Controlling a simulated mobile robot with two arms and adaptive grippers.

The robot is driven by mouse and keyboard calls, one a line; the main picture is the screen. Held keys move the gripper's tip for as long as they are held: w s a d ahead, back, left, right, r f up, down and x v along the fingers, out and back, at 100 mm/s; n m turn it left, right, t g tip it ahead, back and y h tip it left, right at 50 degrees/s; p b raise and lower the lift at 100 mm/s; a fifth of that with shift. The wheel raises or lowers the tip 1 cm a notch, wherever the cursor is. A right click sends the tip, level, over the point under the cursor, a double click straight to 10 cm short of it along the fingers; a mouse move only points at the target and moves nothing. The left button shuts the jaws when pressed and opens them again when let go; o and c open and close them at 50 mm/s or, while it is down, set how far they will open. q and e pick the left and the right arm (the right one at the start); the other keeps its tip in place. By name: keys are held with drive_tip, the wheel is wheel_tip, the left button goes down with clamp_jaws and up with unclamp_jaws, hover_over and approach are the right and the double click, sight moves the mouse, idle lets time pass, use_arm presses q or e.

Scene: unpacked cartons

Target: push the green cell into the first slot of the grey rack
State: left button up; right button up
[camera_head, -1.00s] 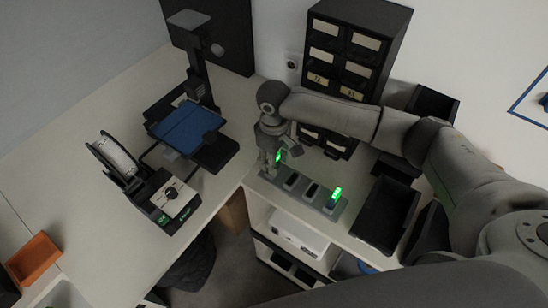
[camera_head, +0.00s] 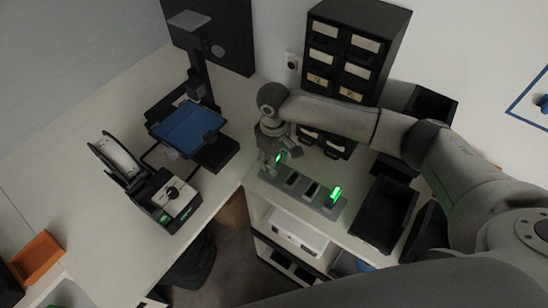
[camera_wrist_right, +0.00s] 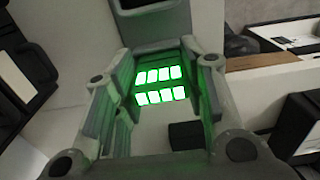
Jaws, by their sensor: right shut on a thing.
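My right gripper (camera_head: 273,160) points down over the left end of the grey rack (camera_head: 318,205). It is shut on a green-lit cell (camera_head: 280,157). In the right wrist view the cell (camera_wrist_right: 160,86) glows in two rows between the fingers. The fingers hide the cell's lower end, so I cannot tell whether it is in the end slot or just above it. Dark slots show in the middle of the rack. A second green-lit cell (camera_head: 335,193) stands in the slot at the rack's right end. My left gripper is out of view.
A black drawer cabinet (camera_head: 347,60) stands behind my right arm. A black open bin (camera_head: 385,215) is right of the rack. A device with a blue plate (camera_head: 188,127) and a machine with a dial (camera_head: 172,193) stand on the left bench. An orange tray (camera_head: 37,258) lies lower left.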

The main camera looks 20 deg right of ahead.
drive_tip(key=shift+f, duration=0.45)
drive_tip(key=o, duration=1.4)
drive_tip(key=shift+c, duration=0.2)
drive_tip(key=shift+r, duration=0.15)
wheel_tip(320, 180, up, 12)
drive_tip(key=shift+f, duration=0.1)
